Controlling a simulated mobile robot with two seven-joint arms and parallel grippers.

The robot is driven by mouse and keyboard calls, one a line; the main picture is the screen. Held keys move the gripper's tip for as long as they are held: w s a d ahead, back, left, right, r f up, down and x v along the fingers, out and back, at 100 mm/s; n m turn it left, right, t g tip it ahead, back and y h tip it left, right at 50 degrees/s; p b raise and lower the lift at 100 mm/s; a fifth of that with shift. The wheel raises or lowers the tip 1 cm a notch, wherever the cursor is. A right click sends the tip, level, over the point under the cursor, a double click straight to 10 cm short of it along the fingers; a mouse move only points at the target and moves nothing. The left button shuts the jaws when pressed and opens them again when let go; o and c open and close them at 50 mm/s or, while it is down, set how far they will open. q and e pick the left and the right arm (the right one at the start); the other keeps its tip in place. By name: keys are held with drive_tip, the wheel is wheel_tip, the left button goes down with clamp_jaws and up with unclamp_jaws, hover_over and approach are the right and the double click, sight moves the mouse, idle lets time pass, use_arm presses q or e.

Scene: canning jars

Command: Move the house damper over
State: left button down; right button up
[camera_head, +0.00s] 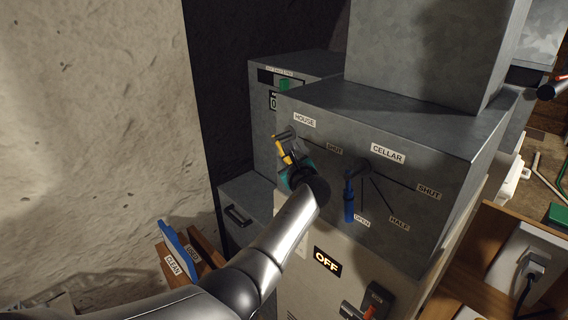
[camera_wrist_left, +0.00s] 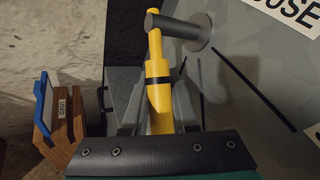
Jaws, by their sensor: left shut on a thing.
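The house damper is a yellow lever (camera_head: 280,147) with a grey pivot, below the HOUSE label (camera_head: 304,120) on the grey metal box. It hangs downward from its pivot, tilted slightly right. My left gripper (camera_head: 292,159) is shut on its lower part and hides the lever's end. The left wrist view shows the yellow handle (camera_wrist_left: 158,78) with a dark band, between the fingers of my left gripper (camera_wrist_left: 158,122). A SHUT label (camera_head: 334,149) lies to the right of the lever. My right gripper is not in view.
The blue cellar lever (camera_head: 349,200) hangs down near its OPEN label, close right of my left gripper. Below is a lit OFF sign (camera_head: 327,261) and a red-handled switch (camera_head: 350,311). A wooden holder with a blue-edged piece (camera_head: 176,247) stands left. A rough wall fills the far left.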

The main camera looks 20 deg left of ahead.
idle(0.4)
use_arm(q)
drive_tip(key=c, duration=1)
unclamp_jaws()
drive_tip(key=shift+s+d+r, duration=0.2)
drive_tip(key=shift+s+d, duration=0.15)
drive_tip(key=shift+s, duration=0.1)
drive_tip(key=p+v, duration=0.1)
drive_tip(key=v, duration=1.3)
drive_tip(key=shift+p, duration=0.3)
